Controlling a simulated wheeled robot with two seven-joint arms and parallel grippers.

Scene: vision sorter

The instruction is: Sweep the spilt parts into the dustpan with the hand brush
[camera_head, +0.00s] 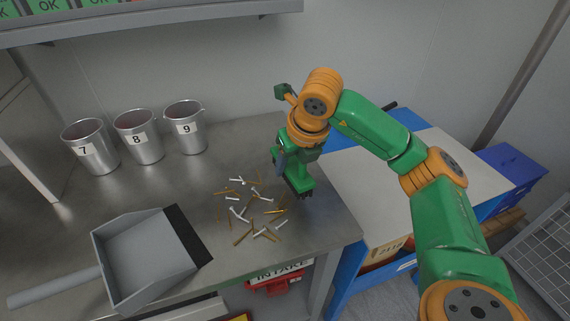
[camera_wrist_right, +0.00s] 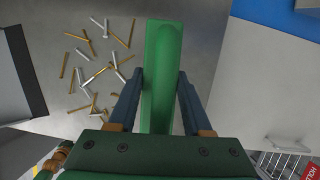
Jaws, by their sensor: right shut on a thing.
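The spilt parts (camera_head: 252,210), several white and brass-coloured pins, lie scattered on the grey metal bench; they also show at upper left in the right wrist view (camera_wrist_right: 98,65). The grey dustpan (camera_head: 148,262) lies left of them, its dark lip (camera_head: 188,235) facing the parts and its handle pointing left. My right gripper (camera_head: 289,160) is shut on the green hand brush (camera_head: 299,180). The brush's dark bristles point down, just right of the parts; whether they touch the bench is unclear. In the right wrist view the brush (camera_wrist_right: 162,60) sits between the two blue fingers.
Three metal cups marked 7 (camera_head: 92,155), 8 (camera_head: 139,142) and 9 (camera_head: 186,130) stand at the back left. The bench's right edge is close to the brush. A blue-framed cart (camera_head: 360,180) stands beyond it. A shelf (camera_head: 150,22) hangs above.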

